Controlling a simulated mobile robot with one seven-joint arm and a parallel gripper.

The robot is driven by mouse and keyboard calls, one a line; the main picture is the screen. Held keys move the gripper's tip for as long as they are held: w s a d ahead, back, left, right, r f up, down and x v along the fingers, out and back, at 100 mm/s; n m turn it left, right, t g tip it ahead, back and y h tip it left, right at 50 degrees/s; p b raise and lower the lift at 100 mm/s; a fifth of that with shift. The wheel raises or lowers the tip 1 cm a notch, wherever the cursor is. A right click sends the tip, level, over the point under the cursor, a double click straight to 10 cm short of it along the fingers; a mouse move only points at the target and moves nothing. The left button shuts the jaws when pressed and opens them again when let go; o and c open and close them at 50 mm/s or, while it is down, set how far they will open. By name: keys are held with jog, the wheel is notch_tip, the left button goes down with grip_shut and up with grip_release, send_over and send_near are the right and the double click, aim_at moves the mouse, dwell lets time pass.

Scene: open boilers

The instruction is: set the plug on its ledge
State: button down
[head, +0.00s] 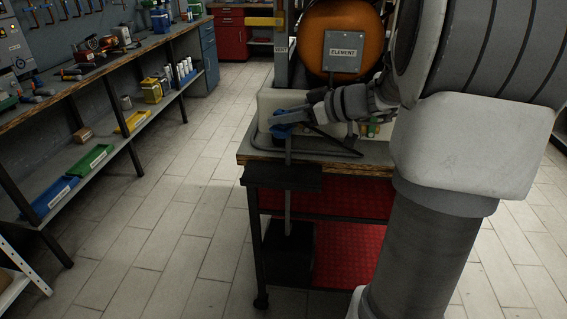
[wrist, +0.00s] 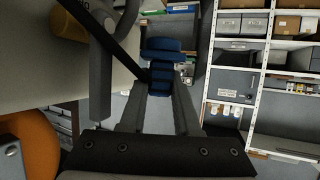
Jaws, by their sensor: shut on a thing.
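My gripper (head: 290,117) is shut on a blue plug (head: 283,130) over the near left corner of the trolley. In the wrist view the blue plug (wrist: 162,64) shows between the ends of the two grey fingers (wrist: 160,92). A dark flat plate (head: 270,176) juts out at the trolley's near left end, below the plug, and may be the ledge. A thin grey upright bar (head: 288,208) shows under the gripper; I cannot tell whether it joins the plug. The plug's underside is hidden.
An orange boiler (head: 340,22) with a grey box marked ELEMENT (head: 343,52) stands behind the gripper. A dark cable (head: 335,146) curves over the trolley top. A dark box (head: 289,252) sits below. The workbench (head: 60,98) is left, with clear floor (head: 185,190) between.

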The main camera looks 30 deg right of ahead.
notch_tip(320, 180, down, 11)
jog(key=shift+r+b, duration=0.1)
jog(key=shift+b, duration=0.45)
jog(key=shift+f, duration=0.2)
jog(key=c, duration=0.6)
grip_release()
jog(key=shift+r, duration=0.1)
jog(key=shift+c, duration=0.2)
jog(key=shift+s+d+r, duration=0.1)
jog(key=shift+r, duration=0.05)
jog(key=v, duration=1.1)
jog(key=shift+s+p, duration=0.3)
jog(key=shift+d+r, duration=0.1)
jog(key=shift+r, duration=0.05)
